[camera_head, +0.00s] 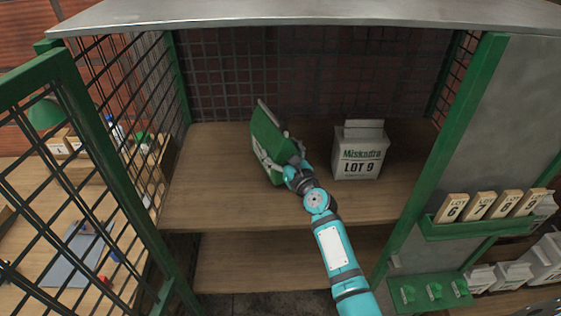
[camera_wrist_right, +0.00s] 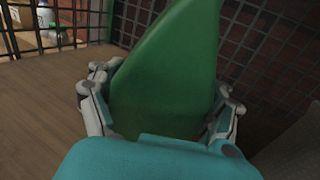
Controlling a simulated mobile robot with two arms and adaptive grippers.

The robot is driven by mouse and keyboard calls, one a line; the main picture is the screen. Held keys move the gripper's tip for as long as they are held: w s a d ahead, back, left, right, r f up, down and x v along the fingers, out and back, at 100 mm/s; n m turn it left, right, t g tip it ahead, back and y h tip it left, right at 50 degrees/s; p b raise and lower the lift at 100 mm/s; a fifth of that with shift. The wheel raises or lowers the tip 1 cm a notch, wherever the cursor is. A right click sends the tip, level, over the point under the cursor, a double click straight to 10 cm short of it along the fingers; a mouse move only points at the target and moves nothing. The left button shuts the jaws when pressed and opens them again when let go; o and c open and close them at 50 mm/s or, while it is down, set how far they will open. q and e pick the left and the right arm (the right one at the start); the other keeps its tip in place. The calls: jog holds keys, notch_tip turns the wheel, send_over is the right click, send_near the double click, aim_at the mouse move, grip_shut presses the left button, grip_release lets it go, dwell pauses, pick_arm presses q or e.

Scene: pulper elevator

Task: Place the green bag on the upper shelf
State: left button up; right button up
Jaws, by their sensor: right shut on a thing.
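The green bag (camera_head: 268,142) is at the upper shelf (camera_head: 215,200) inside the cage, left of a white bag, and it leans to the left. My right gripper (camera_head: 294,168) is shut on the bag's near right side. In the right wrist view the green bag (camera_wrist_right: 165,75) stands between the two fingers of my right gripper (camera_wrist_right: 160,105). The bag's underside is partly hidden, so I cannot tell whether it fully rests on the shelf. My left gripper is not in view.
A white bag marked LOT 9 (camera_head: 359,155) stands upright on the same shelf, to the right. A lower shelf (camera_head: 285,262) lies beneath. An open green mesh door (camera_head: 85,170) is at the left. Numbered lot tags (camera_head: 480,206) sit on a green rack at the right.

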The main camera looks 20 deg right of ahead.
jog(key=shift+f+b, duration=0.6)
jog(key=shift+f, duration=0.45)
jog(key=o, duration=1.6)
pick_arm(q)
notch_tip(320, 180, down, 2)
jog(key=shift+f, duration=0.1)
pick_arm(e)
jog(key=shift+o, duration=0.2)
jog(key=shift+r, duration=0.1)
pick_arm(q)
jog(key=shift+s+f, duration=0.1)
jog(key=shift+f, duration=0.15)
pick_arm(e)
jog(key=s, duration=0.4)
jog(key=s+d, duration=0.1)
jog(key=s, duration=0.7)
jog(key=shift+d, duration=0.2)
